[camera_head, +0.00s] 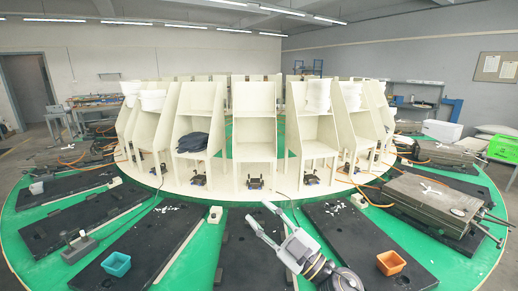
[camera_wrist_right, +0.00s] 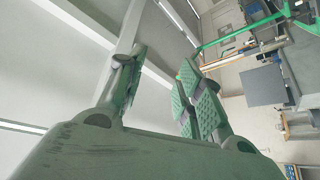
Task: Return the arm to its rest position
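My right gripper (camera_head: 260,212) reaches in from the bottom of the head view, over a black mat (camera_head: 236,262) on the green carousel (camera_head: 190,238). Its two fingers are spread apart. In the right wrist view the same gripper (camera_wrist_right: 160,88) shows its green-tinted finger pads apart, with nothing between them. The wrist view looks past the fingers to the ceiling and a wall. My left gripper is not in view.
Cream upright stands (camera_head: 254,125) ring the carousel's middle. A teal bin (camera_head: 116,264) sits left of my arm and an orange bin (camera_head: 391,262) right of it. Metal molds (camera_head: 425,202) with orange hoses lie at the right. The air around the gripper looks clear.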

